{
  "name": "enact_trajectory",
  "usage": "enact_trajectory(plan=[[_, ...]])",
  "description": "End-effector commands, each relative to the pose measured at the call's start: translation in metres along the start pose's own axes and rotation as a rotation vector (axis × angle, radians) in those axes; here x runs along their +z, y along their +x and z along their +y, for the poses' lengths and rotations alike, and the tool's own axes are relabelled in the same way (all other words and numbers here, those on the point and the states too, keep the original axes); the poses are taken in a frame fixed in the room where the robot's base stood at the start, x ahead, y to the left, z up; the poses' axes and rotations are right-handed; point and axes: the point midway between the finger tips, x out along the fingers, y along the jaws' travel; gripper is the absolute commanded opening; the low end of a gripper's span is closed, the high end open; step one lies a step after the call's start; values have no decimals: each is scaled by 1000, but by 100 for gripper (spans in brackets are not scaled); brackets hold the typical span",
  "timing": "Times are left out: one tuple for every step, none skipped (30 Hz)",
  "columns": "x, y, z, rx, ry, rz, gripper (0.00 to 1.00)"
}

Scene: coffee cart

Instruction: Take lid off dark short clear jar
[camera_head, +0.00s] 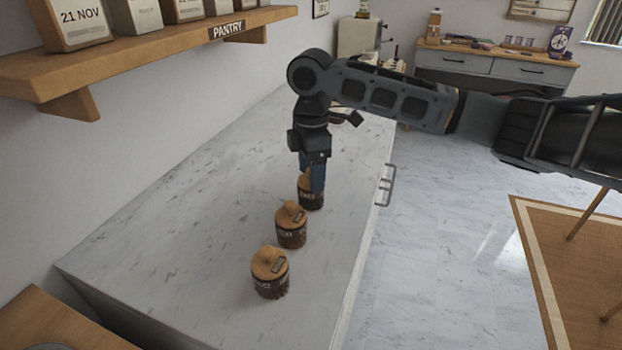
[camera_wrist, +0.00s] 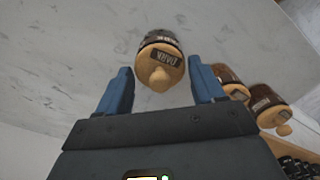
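The dark jar (camera_wrist: 158,45), short and clear with brown contents, stands on the marble counter. Its tan wooden lid (camera_wrist: 159,65) with a round knob is on, and a tag on it reads "DARK". In the head view it is the farthest of three jars (camera_head: 312,199), partly hidden by my gripper. My gripper (camera_head: 311,180) points down over it with blue fingers. In the wrist view my gripper (camera_wrist: 160,72) is open, with the lid and knob between the spread fingers and visible gaps on both sides.
Two similar lidded jars stand nearer in the head view, a middle one (camera_head: 291,228) and a front one (camera_head: 270,275). The marble counter (camera_head: 200,210) is bare left of them. A wooden pantry shelf (camera_head: 150,45) holds boxes on the left wall.

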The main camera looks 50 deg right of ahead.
Motion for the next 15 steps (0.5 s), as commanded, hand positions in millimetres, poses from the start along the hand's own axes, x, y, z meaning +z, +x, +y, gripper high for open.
enact_trajectory(plan=[[0,0,0,0,0,0,62],[0,0,0,0,0,0,60],[0,0,0,0,0,0,56],[0,0,0,0,0,0,53],[0,0,0,0,0,0,50],[0,0,0,0,0,0,46],[0,0,0,0,0,0,43],[0,0,0,0,0,0,40],[0,0,0,0,0,0,37],[0,0,0,0,0,0,34],[0,0,0,0,0,0,31],[0,0,0,0,0,0,31],[0,0,0,0,0,0,31],[0,0,0,0,0,0,31],[0,0,0,0,0,0,31]])
